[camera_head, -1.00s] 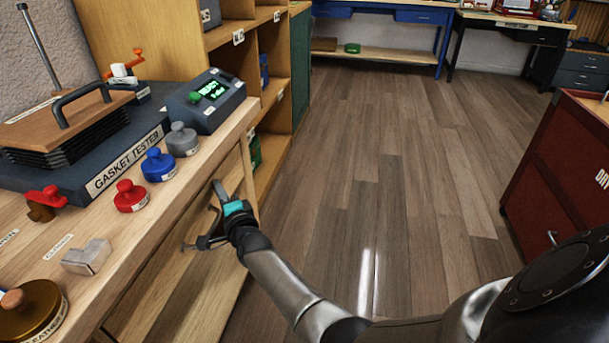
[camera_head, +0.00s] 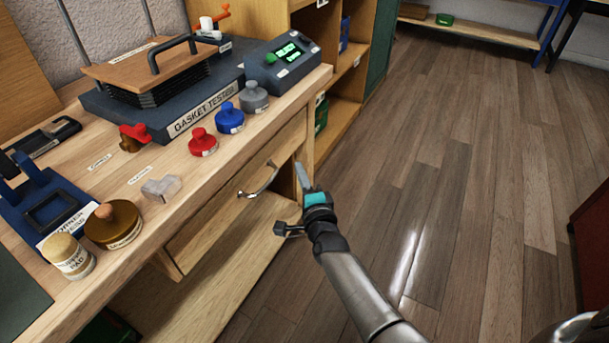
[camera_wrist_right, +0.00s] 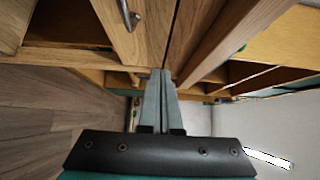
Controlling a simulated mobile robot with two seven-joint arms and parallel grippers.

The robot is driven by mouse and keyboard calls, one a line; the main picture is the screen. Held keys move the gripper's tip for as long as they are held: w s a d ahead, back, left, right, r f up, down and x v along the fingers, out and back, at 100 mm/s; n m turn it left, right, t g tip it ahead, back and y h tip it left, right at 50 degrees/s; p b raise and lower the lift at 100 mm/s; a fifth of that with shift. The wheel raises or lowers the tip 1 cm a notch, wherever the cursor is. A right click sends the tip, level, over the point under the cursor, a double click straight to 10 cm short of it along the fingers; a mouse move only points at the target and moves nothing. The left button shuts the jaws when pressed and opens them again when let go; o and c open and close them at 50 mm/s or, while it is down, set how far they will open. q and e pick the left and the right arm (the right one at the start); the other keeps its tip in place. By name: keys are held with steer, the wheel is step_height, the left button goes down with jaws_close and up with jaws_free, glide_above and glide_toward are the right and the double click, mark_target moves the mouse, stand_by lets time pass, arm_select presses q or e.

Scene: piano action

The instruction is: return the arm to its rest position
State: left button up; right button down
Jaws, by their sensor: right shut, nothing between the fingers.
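My right gripper (camera_head: 301,176) is in front of the workbench, just right of its drawer handle (camera_head: 258,180) in the head view. Its fingers are together and empty. In the right wrist view the two grey fingers (camera_wrist_right: 158,88) lie side by side with nothing between them, and the drawer handle (camera_wrist_right: 129,16) is at the top, apart from them. My left gripper is not in view.
The wooden bench carries a gasket tester (camera_head: 205,112), a control box with a green display (camera_head: 283,68), red (camera_head: 203,143), blue (camera_head: 229,119) and grey (camera_head: 254,98) knobbed weights, and a brass pot (camera_head: 113,225). Open wooden floor (camera_head: 470,170) lies to the right.

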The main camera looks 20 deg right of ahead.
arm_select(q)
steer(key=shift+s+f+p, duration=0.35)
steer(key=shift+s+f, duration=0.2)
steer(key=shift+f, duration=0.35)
arm_select(e)
steer(key=shift+s, duration=1.3)
steer(key=shift+a, duration=0.1)
